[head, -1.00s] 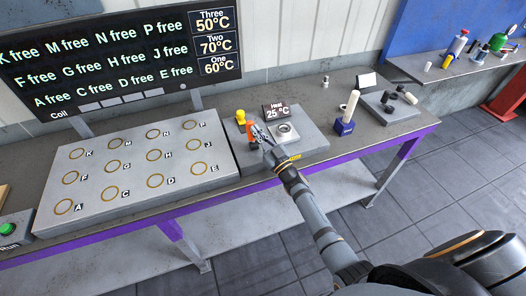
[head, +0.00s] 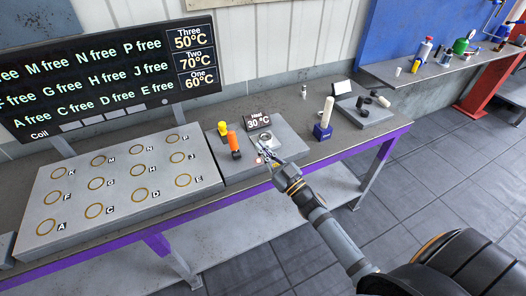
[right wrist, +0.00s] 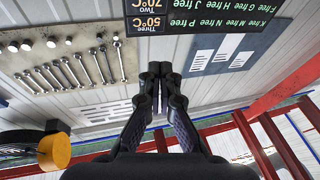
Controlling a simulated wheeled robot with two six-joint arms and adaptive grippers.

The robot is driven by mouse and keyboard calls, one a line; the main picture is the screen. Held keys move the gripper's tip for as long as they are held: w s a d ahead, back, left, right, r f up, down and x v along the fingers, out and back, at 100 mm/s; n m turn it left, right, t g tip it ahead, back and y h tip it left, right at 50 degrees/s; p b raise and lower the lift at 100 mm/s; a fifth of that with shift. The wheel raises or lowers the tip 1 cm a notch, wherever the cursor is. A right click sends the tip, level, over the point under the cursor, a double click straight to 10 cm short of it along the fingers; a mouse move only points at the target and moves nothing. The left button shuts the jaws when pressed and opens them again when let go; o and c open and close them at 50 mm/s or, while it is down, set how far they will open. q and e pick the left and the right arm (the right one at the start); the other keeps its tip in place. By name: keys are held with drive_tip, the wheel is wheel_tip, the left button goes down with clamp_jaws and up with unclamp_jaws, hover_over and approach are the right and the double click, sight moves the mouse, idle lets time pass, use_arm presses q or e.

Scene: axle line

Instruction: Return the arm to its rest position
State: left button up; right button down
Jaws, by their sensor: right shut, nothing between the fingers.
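My right arm reaches from the lower right of the head view over the front edge of the bench. Its gripper (head: 266,152) is shut and empty, in front of the grey heater block (head: 285,150) with a round metal ring on top. The wrist view shows the two dark fingers (right wrist: 158,72) together, with nothing between them. My left gripper is not in view.
A grey coil plate (head: 122,205) with lettered rings lies left. A yellow knob-like piece (head: 223,128) and a blue holder with a pale rod (head: 323,131) stand on the bench (head: 350,150). The display (head: 110,75) rises behind. Open floor (head: 430,180) lies right.

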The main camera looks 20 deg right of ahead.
drive_tip(key=s+d+f+m+g+h, duration=0.1)
drive_tip(key=s+d+f+g+h, duration=0.15)
drive_tip(key=f, duration=0.95)
drive_tip(key=s+d+f+m+g+h+b, duration=0.1)
drive_tip(key=s+d+f+m+g+h, duration=0.15)
drive_tip(key=f, duration=0.85)
drive_tip(key=s+d+f+g+h, duration=0.1)
drive_tip(key=s+d+f+g, duration=0.2)
drive_tip(key=f, duration=0.9)
drive_tip(key=s+f+g+h+b, duration=0.1)
drive_tip(key=s+f+g, duration=0.4)
drive_tip(key=s+f, duration=1.1)
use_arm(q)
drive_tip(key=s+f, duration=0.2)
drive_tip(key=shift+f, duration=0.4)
use_arm(e)
drive_tip(key=s+a+f+g, duration=0.1)
drive_tip(key=s+f+g, duration=0.2)
drive_tip(key=s, duration=0.7)
drive_tip(key=s+a+f+g, duration=0.1)
drive_tip(key=s+f+g, duration=0.2)
drive_tip(key=s, duration=0.7)
wheel_tip(320, 180, down, 2)
drive_tip(key=shift+f, duration=0.1)
